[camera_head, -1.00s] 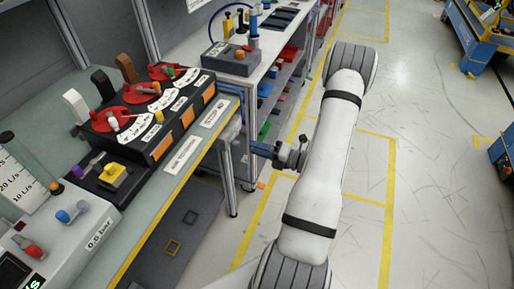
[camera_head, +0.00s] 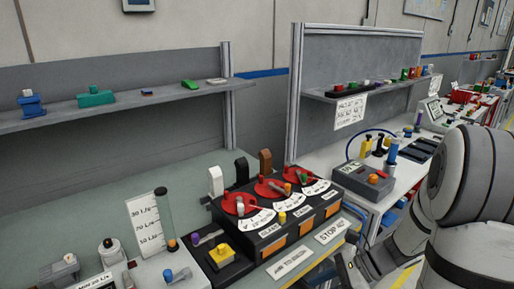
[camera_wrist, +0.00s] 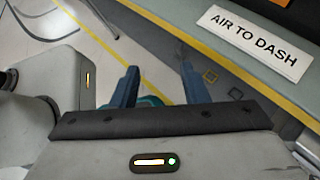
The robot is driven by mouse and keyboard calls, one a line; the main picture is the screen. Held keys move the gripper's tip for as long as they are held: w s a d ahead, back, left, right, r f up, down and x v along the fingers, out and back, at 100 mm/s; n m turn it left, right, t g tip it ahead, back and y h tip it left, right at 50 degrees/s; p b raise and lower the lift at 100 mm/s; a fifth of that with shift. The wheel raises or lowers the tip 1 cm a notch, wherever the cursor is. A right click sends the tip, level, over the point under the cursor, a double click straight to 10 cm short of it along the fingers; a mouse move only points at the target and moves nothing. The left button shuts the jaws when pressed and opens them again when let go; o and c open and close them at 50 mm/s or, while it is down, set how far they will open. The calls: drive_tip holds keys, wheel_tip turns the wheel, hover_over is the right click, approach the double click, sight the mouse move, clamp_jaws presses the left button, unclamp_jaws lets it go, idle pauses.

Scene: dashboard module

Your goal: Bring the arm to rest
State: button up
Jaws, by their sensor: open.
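My gripper (camera_wrist: 160,84) shows in the wrist view with its two blue fingers apart and nothing between them. It is beside the bench's yellow-striped front edge, over the floor. In the head view my white arm (camera_head: 460,200) is at the right, folded close to the camera, with the wrist low near the bench edge; the fingers are hard to make out there. The dashboard module (camera_head: 262,245), a black box with red dials and orange panels, stands on the bench left of my arm. My gripper is apart from it.
The AIR TO DASH label (camera_wrist: 255,42) lies on the bench close to my gripper. A grey box with a red knob (camera_head: 362,184) stands on the further bench. A shelf (camera_head: 130,107) with small parts runs along the back. Open floor shows beside the bench in the wrist view.

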drive_tip(key=s+r+n+t+h, duration=0.1)
drive_tip(key=s+r+n+h, duration=0.3)
drive_tip(key=n, duration=0.6)
drive_tip(key=s+r+n+t+h, duration=0.1)
drive_tip(key=s+r+n+h, duration=0.3)
drive_tip(key=n, duration=0.6)
drive_tip(key=shift+r+t+h, duration=0.4)
drive_tip(key=shift+r+h, duration=0.25)
drive_tip(key=shift+h, duration=0.75)
drive_tip(key=shift+s, duration=0.1)
